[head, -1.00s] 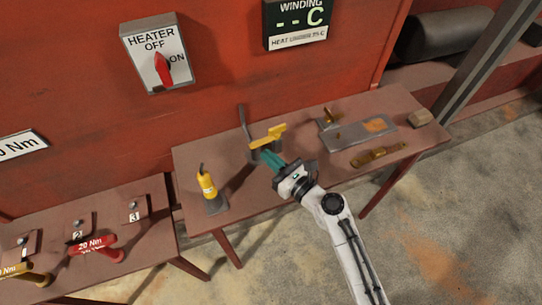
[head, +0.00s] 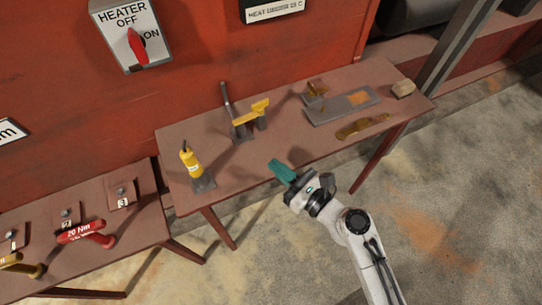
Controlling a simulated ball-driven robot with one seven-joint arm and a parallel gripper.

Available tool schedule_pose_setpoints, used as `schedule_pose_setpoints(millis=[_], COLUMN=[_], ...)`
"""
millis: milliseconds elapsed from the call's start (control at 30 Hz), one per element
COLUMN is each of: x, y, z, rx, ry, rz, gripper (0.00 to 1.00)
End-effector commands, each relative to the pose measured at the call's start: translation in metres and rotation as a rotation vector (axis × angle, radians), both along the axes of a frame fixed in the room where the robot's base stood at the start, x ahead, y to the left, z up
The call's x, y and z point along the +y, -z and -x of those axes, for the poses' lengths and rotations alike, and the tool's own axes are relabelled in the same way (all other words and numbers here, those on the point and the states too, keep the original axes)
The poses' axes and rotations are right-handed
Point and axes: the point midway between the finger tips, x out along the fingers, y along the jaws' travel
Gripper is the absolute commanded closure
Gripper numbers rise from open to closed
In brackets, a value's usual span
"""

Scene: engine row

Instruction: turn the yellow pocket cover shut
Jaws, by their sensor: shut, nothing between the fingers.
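The yellow cover (head: 250,114) is a bar-like piece on a small grey block (head: 240,131) near the back of the right table. It slants up toward the right, and its right end stands higher. I cannot tell whether the pocket beneath it is fully covered. A dark upright rod (head: 227,98) stands just behind its left end. My gripper (head: 274,164) has teal fingers, shut and empty. It is in front of the cover and below it in the picture, clear of it, by the table's front edge.
A yellow cylinder on a grey base (head: 191,163) stands at the table's left. A grey plate (head: 325,114), brass pieces (head: 362,127) and a tan block (head: 403,88) lie at the right. The left table (head: 120,232) holds torque wrenches. A red wall stands behind.

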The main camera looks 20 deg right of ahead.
Motion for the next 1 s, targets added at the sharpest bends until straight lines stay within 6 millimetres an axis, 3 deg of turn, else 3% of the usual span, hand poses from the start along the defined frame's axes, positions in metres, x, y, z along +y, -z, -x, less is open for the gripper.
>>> schedule_pose_setpoints(millis=[567, 767, 1000], x=[-0.001, 0.001, 0.005], y=[0.001, -0.002, -0.002], z=[0.0, -0.021, -0.065], rx=[-0.001, -0.004, -0.004], ry=[0.264, 0.266, 0.266], rz=[0.0, 0.0, 0.001], gripper=[1.0, 1.0, 1.0])
